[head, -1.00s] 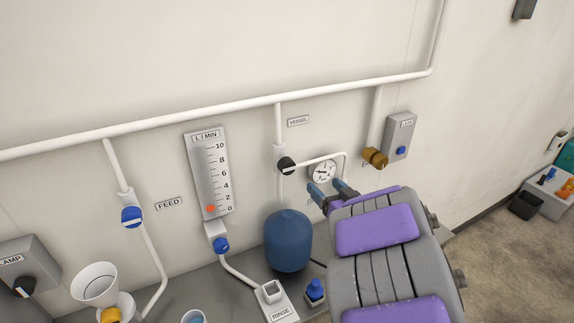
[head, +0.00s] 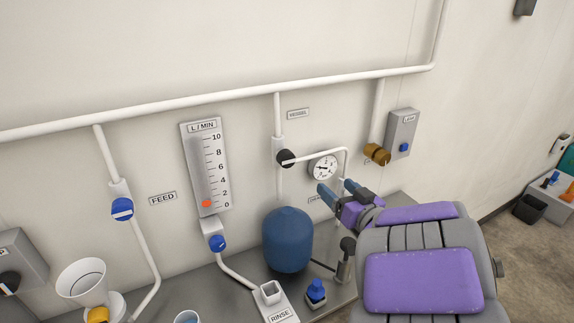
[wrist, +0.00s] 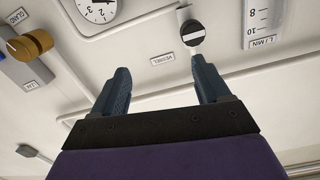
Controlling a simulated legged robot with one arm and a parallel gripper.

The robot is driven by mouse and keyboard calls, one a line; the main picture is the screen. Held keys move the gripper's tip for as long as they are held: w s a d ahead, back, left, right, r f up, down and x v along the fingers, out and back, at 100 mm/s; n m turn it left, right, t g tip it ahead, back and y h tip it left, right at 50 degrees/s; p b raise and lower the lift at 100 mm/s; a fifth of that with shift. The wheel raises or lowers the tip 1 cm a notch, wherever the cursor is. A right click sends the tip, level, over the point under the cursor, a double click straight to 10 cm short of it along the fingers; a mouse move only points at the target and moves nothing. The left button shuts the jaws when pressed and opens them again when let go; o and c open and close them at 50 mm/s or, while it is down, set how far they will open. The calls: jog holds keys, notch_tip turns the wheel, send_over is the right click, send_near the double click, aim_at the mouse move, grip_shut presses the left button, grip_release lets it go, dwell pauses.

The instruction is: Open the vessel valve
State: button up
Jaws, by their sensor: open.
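The vessel valve (head: 285,158) is a round black knob with a white bar, on a white vertical pipe under a small label (head: 298,113). In the wrist view the valve (wrist: 192,34) is at the top right, near the VESSEL label (wrist: 162,59). My gripper (head: 335,188) is open, with its blue fingers apart and nothing between them. In the head view it is right of and below the knob, in front of the wall. In the wrist view my gripper (wrist: 160,75) has its right fingertip close below the knob in the picture; I cannot tell the depth gap.
A round gauge (head: 323,167) sits close above my fingers. A brass knob (head: 377,154) and grey lamp box (head: 401,133) are to the right. A blue tank (head: 287,240) stands below the valve. A flow meter (head: 206,170) and blue feed valve (head: 122,209) are left.

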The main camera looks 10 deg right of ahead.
jog(key=b+v, duration=0.4)
jog(key=shift+s+d+f+b, duration=0.1)
jog(key=shift+s+d+b, duration=0.05)
jog(key=shift+s+b, duration=0.2)
dwell(0.6)
